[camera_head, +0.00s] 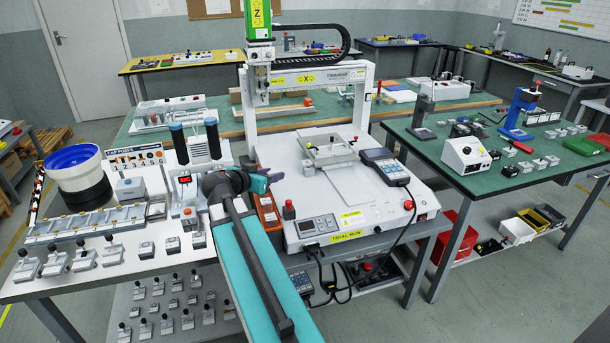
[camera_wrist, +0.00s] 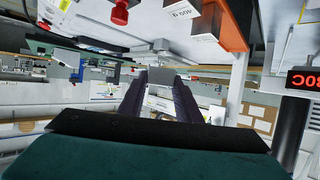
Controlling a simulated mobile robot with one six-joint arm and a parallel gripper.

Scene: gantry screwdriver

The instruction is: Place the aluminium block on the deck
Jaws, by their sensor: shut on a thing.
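In the head view the block is too small to make out clearly. The deck, the white top of the gantry machine (camera_head: 350,195), lies to the right of my gripper. A grey fixture plate (camera_head: 330,148) stands on it.
A red button (camera_head: 289,208) and a control panel (camera_head: 317,225) are at the deck's front. A teach pendant (camera_head: 385,166) lies at its right. The green gantry head (camera_head: 258,22) hangs behind my gripper. The deck's front middle is clear. Small parts crowd the left bench (camera_head: 75,285).

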